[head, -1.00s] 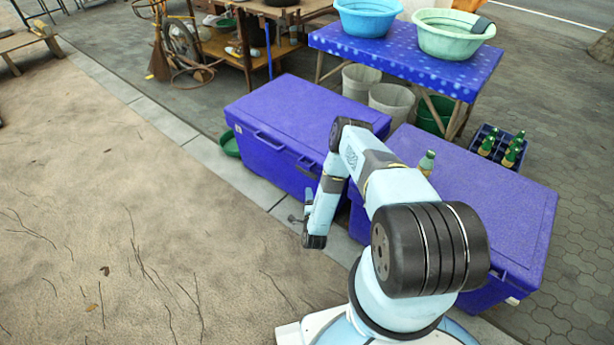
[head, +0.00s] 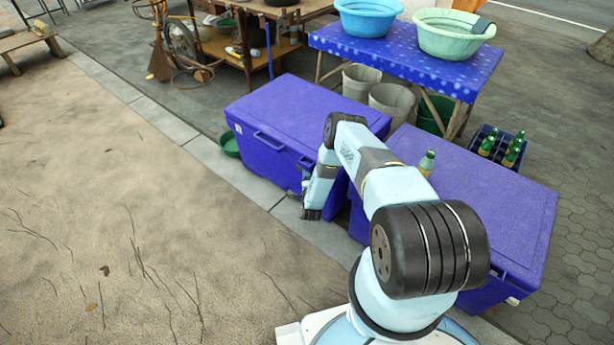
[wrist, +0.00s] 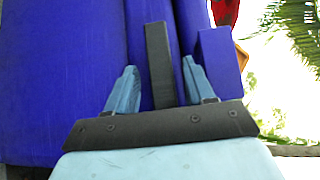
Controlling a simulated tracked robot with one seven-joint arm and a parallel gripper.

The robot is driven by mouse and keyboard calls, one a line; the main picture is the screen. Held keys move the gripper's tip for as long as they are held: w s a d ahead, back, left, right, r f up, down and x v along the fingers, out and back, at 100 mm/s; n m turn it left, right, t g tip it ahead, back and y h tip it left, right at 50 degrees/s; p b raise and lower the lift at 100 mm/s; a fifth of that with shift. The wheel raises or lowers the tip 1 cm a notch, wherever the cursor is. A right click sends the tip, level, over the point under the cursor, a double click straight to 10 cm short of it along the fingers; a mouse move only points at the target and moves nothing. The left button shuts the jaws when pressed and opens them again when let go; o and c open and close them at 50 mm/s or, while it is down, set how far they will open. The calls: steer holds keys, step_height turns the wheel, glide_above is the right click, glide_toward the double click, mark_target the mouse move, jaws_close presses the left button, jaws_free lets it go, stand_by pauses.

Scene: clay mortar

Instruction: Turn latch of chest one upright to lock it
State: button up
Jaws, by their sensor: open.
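Two blue chests stand side by side. My arm reaches down to the front of the left chest (head: 300,110), near its right end; the right chest (head: 490,195) is beside it. No number shows on either. In the wrist view a dark, bar-shaped latch (wrist: 158,45) runs up the picture in front of the blue chest wall (wrist: 60,75). My gripper (wrist: 159,66) is open, with one pale blue finger on each side of the latch and visible gaps. In the head view the latch is hidden, and my gripper is mostly hidden by my wrist.
A table (head: 400,62) with basins is behind the chests. A crate of bottles (head: 482,143) is at the right. Open sandy ground (head: 130,200) lies at the front left.

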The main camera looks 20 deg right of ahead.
steer(key=shift+c, duration=0.2)
steer(key=c, duration=0.9)
steer(key=shift+d, duration=0.15)
